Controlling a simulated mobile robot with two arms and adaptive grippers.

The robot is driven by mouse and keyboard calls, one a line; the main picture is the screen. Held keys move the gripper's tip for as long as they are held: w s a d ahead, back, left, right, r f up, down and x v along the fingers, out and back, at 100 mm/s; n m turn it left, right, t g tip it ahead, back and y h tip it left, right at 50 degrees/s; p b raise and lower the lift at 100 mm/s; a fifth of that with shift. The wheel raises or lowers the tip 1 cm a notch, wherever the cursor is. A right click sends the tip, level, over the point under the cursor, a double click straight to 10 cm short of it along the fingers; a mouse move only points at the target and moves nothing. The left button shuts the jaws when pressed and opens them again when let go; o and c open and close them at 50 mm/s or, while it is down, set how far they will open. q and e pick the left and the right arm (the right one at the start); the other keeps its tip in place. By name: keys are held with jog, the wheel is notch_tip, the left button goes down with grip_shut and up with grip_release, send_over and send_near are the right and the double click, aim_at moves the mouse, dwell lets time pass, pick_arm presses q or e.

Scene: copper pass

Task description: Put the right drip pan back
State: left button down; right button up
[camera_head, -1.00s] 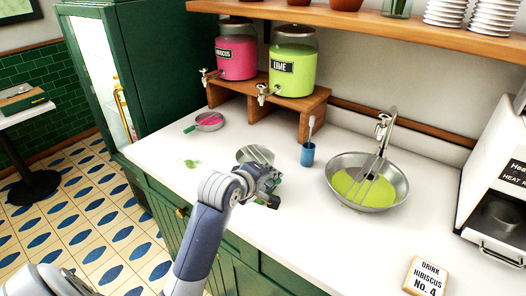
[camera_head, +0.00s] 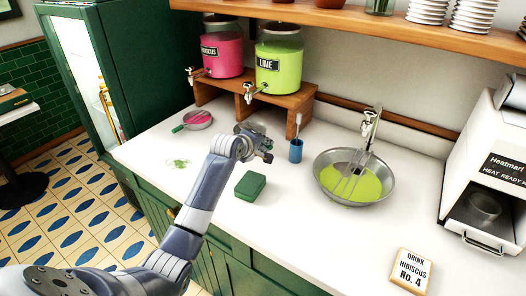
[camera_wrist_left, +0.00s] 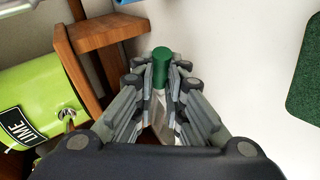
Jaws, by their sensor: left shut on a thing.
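The right drip pan (camera_head: 243,127) is a grey metal pan, mostly hidden behind my left gripper (camera_head: 262,148) in the head view. Its green handle (camera_wrist_left: 161,66) shows between the closed fingers in the left wrist view (camera_wrist_left: 160,85). My left gripper is shut on this handle, just in front of the wooden stand (camera_head: 270,99) on the lime side. Whether the pan touches the counter cannot be told. The lime dispenser (camera_head: 281,68) stands on the stand with its tap (camera_head: 248,92) above the pan area. My right gripper is not in view.
Another drip pan (camera_head: 198,118) with pink liquid sits under the hibiscus tap. The front middle is clear.

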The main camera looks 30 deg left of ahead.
pick_arm(q)
notch_tip(320, 180, down, 3)
jog(key=shift+p, duration=0.45)
jog(key=shift+f, duration=0.2)
jog(key=shift+f, duration=0.15)
jog(key=c, duration=1.9)
grip_release()
jog(key=v, duration=1.2)
jog(key=shift+d+b, duration=0.1)
jog(key=shift+b, duration=0.3)
